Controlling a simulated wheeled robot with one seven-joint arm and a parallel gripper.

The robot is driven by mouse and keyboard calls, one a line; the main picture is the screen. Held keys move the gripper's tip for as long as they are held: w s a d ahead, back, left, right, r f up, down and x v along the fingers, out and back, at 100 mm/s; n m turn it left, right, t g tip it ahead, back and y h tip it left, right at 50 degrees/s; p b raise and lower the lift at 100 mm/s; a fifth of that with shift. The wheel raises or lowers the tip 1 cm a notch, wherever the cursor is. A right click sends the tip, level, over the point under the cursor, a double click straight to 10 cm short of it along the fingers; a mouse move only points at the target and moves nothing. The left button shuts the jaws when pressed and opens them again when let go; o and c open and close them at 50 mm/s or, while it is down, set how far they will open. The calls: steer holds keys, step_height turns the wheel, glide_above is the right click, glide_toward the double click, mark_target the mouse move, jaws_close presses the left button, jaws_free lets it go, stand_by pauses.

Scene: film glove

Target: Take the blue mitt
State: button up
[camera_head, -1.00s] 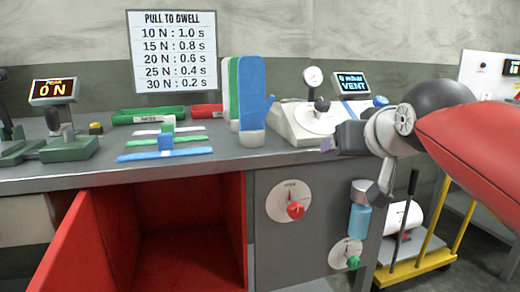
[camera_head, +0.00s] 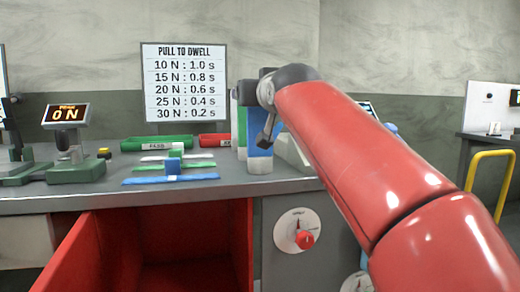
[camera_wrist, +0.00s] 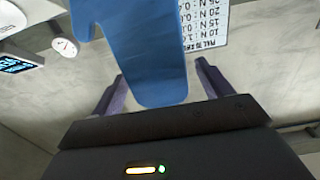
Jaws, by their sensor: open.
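The blue mitt (camera_head: 260,158) stands upright on the bench, its upper part hidden behind my arm's end in the head view. My gripper (camera_head: 254,92) is at the top of the mitt there. In the wrist view the blue mitt (camera_wrist: 150,60) reaches down between the two fingers of my gripper (camera_wrist: 160,72). The fingers are open, with a visible gap on each side of the mitt. A green mitt (camera_head: 242,128) and a white mitt (camera_head: 234,113) stand just left of the blue one, mostly covered.
A PULL TO DWELL sign (camera_head: 184,82) stands behind. Green (camera_head: 158,142) and red (camera_head: 213,140) trays and coloured strips lie left of the mitts. A gauge reading 0 N (camera_head: 68,115) stands further left. A pale machine (camera_head: 293,152) is close on the right, partly behind my arm.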

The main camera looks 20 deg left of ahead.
steer(key=shift+w+a, duration=0.3)
steer(key=shift+w, duration=0.2)
steer(key=c, duration=1.3)
steer(key=shift+c, duration=0.3)
